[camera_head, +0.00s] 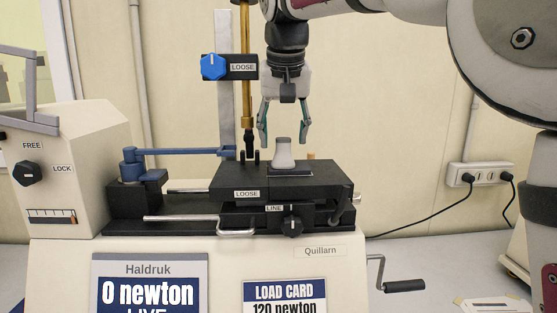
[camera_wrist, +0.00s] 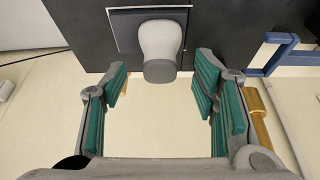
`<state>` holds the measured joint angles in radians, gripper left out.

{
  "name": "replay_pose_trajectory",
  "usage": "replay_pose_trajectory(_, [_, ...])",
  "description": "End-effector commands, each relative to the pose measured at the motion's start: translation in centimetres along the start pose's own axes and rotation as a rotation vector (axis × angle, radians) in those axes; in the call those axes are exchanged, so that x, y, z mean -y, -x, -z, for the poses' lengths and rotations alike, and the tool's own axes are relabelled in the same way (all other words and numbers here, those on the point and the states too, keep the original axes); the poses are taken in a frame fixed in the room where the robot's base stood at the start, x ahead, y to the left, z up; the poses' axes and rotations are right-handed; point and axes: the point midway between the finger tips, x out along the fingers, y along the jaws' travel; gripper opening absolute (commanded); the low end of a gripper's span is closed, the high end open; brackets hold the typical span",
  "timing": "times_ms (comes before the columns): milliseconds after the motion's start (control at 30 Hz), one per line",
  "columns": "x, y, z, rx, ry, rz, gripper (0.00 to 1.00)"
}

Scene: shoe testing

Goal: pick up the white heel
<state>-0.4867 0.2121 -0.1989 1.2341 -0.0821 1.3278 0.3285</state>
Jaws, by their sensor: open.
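The white heel (camera_head: 283,153) stands upright on a dark pad (camera_head: 290,173) on the black table of the test machine. My gripper (camera_head: 285,138) is open and points down above the heel in the head view. Its fingertips spread to either side of the heel's top, apart from it. In the wrist view the teal finger pads of my gripper (camera_wrist: 166,90) are wide apart and empty, with the heel beyond them.
A brass rod (camera_head: 247,80) with a black tip stands just left of my gripper. A blue lever arm (camera_head: 190,152) reaches in from the left. A blue knob (camera_head: 213,67) sits higher up. A crank handle (camera_head: 404,286) is at lower right. Space right of the gripper is clear.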

Motion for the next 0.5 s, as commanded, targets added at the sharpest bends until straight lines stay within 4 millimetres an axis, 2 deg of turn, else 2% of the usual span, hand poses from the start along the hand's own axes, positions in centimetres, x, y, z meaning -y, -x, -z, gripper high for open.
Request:
replay_pose_trajectory(200, [-0.1, -2.1, -0.1, 0.001, -0.001, 0.000, 0.54])
replay_pose_trajectory(433, [0.0, -2.2, 0.0, -0.001, -0.001, 0.000, 0.54])
replay_pose_trajectory(467, [0.0, -2.2, 0.0, -0.001, -0.001, 0.000, 0.50])
replay_pose_trajectory(500, [0.0, -2.2, 0.0, -0.001, 0.000, 0.000, 0.41])
